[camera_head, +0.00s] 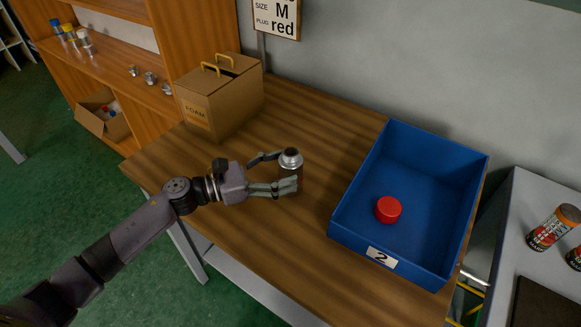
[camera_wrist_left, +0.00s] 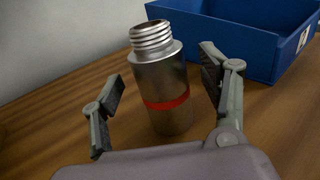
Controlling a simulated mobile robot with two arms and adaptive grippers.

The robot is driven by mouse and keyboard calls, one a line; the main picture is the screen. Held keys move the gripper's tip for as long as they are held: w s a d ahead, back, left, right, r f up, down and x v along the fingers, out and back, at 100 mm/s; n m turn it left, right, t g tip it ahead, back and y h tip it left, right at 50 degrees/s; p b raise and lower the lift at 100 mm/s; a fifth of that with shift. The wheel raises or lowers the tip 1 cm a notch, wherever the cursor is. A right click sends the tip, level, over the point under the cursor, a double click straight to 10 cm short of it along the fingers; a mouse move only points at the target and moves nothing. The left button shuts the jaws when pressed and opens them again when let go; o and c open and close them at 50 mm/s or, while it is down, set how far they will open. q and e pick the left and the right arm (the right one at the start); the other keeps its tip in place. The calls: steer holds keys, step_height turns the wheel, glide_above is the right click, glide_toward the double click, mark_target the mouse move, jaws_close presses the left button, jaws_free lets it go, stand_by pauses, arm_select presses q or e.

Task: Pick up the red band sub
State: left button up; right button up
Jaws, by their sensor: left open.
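The red band sub is a grey metal cylinder with a threaded neck and a red band, seen in the left wrist view (camera_wrist_left: 162,88). It stands upright on the wooden table. In the head view the sub (camera_head: 290,160) shows its top, with its lower part hidden behind a finger. My left gripper (camera_head: 280,172) is open around the sub, one finger on each side; in the left wrist view the gripper (camera_wrist_left: 165,95) shows a gap between each finger and the sub. My right gripper is not in view.
A blue bin (camera_head: 340,222) labelled 2 stands to the right on the table (camera_head: 200,165), with a red cap (camera_head: 388,209) inside. A cardboard box (camera_head: 222,98) stands at the back left. A sign (camera_head: 276,18) reads size M, plug red. Cans (camera_head: 553,228) stand on a grey bench at the right.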

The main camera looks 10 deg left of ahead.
arm_select(q)
steer(key=x, duration=0.2)
steer(key=shift+w+d, duration=0.2)
steer(key=shift+d, duration=0.05)
steer(key=shift+c, duration=0.5)
jaws_close()
steer(key=shift+r, duration=0.15)
